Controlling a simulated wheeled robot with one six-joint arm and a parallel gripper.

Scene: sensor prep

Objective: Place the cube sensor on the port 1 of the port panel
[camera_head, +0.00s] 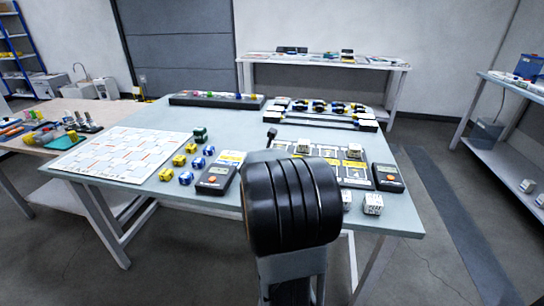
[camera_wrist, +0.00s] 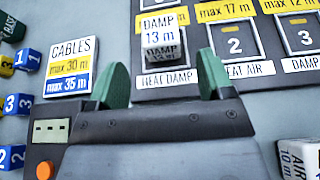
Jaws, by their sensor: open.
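My gripper (camera_wrist: 163,80) is open, its two green fingertips apart and empty, just below the port panel's lower row in the wrist view. A cube sensor (camera_wrist: 160,35) marked DAMP 13 m sits beyond the fingertips, left of port 2 (camera_wrist: 233,45), above a HEAT DAMP label; it covers the port there. It appears upright, and the fingers do not touch it. Another cube marked AIR 10 m (camera_wrist: 300,155) stands at the lower right. The port panel (camera_head: 354,172) shows in the head view, where my arm hides its middle and my gripper.
Another meter (camera_head: 388,178) is right of the panel. White cubes (camera_head: 373,204) stand near the table's front edge. A CABLES card (camera_wrist: 70,66) lies left of the fingers.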

